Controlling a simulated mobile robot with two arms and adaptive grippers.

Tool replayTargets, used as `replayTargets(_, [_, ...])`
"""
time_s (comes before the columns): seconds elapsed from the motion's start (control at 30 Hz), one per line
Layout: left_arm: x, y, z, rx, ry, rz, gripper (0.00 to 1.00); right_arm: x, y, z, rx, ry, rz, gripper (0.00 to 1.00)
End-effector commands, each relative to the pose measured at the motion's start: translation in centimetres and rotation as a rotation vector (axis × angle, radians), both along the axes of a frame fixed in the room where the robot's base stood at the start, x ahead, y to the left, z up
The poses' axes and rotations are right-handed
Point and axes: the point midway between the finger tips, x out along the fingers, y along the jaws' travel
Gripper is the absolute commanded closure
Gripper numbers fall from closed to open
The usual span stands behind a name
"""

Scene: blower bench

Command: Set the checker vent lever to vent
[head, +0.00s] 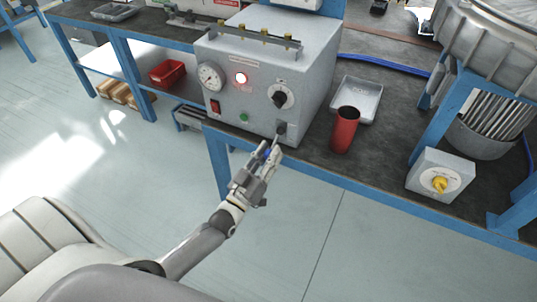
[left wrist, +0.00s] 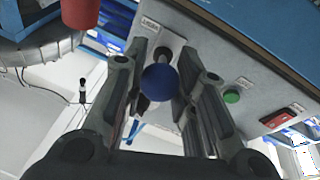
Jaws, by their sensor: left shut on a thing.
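The checker (head: 262,85) is a grey box on the blue-framed bench, with a gauge, a lit red lamp, a dial, a red switch and a green button on its front. Its vent lever is low at the front's right corner and ends in a blue ball knob (left wrist: 160,84). My left gripper (head: 269,154) is in front of that corner, shut on the vent lever, with the knob between its fingers in the left wrist view. The fingers partly hide the lever, and I cannot read its setting. My right gripper is not in view.
A red cup (head: 344,132) stands just right of the checker, before a grey tray (head: 367,100). Further right are a grey box with a yellow knob (head: 439,185) and a large blower (head: 490,60). Open floor lies in front of the bench.

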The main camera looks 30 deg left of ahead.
Motion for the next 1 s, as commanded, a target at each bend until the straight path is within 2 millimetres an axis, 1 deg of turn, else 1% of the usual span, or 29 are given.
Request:
replayTargets(0.03, [-0.1,-0.1,-0.7,0.001,0.018,-0.002,1.0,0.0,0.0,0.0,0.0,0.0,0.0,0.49])
replayTargets(0.13, [-0.1,-0.1,-0.7,0.001,0.017,-0.002,1.0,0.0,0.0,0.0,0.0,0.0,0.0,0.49])
replayTargets(0.17, [-0.1,-0.1,-0.7,0.001,0.017,-0.002,0.73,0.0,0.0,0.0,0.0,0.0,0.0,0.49])
replayTargets(0.33, [0.0,-0.1,-0.4,0.001,0.012,-0.002,0.51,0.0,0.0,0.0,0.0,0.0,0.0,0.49])
replayTargets(0.63, [0.0,0.0,-0.2,0.002,0.006,-0.001,0.5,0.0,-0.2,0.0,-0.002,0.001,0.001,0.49])
replayTargets(0.73, [-0.4,0.0,-0.3,0.002,0.006,-0.001,0.5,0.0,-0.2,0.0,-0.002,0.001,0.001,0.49])
replayTargets(0.87, [-1.9,0.1,-0.8,0.002,0.008,-0.001,0.5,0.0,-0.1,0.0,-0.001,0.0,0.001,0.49])
replayTargets(1.0, [-4.6,0.3,-1.5,0.002,0.01,-0.001,0.5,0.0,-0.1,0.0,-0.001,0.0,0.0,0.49])
